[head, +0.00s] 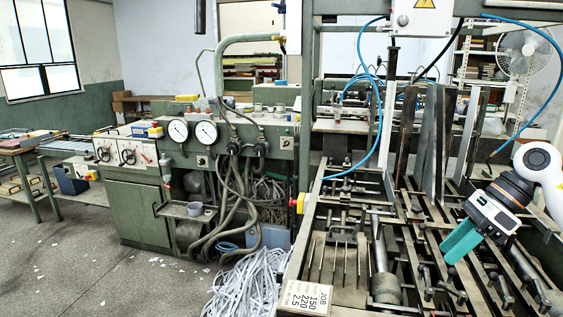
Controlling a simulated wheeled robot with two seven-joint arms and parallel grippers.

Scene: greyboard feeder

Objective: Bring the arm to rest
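My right arm (540,165) comes in from the right edge, white with a dark wrist. Its gripper (460,243) has a white body and teal fingers that point down and to the left. It hangs in front of the feeder's metal rails (425,235). The fingers overlap into one teal shape from this side, so I cannot tell whether there is a gap between them. No held object shows. My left gripper is out of the picture.
The greyboard feeder, with upright dark plates (405,130) and a blue hose (378,120), fills the right side. A green machine cabinet (140,212) with gauges stands left of centre. Paper strips (250,285) lie heaped on the floor. Open floor (110,270) lies at the lower left.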

